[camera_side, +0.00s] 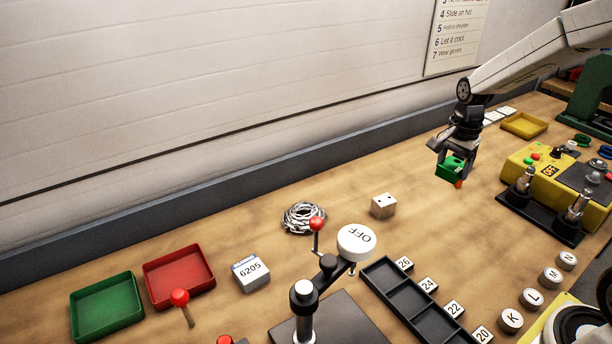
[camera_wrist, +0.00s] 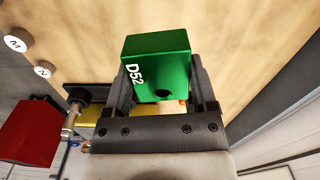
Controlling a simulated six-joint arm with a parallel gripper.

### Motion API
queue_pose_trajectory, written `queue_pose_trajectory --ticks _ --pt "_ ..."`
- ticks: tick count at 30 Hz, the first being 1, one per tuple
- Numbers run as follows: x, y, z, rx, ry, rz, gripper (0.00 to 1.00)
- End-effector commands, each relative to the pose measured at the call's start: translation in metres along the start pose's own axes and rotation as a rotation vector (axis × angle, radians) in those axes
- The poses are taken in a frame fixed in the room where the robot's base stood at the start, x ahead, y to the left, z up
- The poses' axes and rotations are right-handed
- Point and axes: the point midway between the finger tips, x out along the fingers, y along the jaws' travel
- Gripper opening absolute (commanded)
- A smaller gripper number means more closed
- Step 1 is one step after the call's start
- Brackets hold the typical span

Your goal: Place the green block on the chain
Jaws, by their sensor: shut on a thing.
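The green block (camera_side: 450,169) is held between the jaws of my gripper (camera_side: 455,158), above the wooden bench at the right in the side view. In the wrist view the green block (camera_wrist: 157,62) bears the marking D52 and has a dark hole in its face. My gripper's fingers (camera_wrist: 162,92) are shut on its two sides. The chain (camera_side: 303,217) is a silver coiled pile lying on the bench near the wall, left of my gripper and well apart from the block.
A red-knobbed stick (camera_side: 316,226) and the OFF disc (camera_side: 357,242) stand close to the chain. A red tray (camera_side: 180,277), green tray (camera_side: 106,307) and 6205 box (camera_side: 251,274) are further left. A yellow machine (camera_side: 560,190) stands right.

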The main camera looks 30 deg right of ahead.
Motion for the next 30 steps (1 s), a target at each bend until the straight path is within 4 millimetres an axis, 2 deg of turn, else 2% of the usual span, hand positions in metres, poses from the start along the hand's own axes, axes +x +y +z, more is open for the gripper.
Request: queue_pose_trajectory --ticks 8,18,24,30 --pt "-0.01 -0.025 0.043 -0.121 0.001 -0.002 0.0" --pt "-0.028 -0.057 0.13 -0.346 0.001 -0.002 0.0" --pt "-0.039 -0.067 0.184 -0.479 0.001 -0.003 0.0" --pt "-0.047 -0.069 0.229 -0.584 0.001 -0.003 0.0"
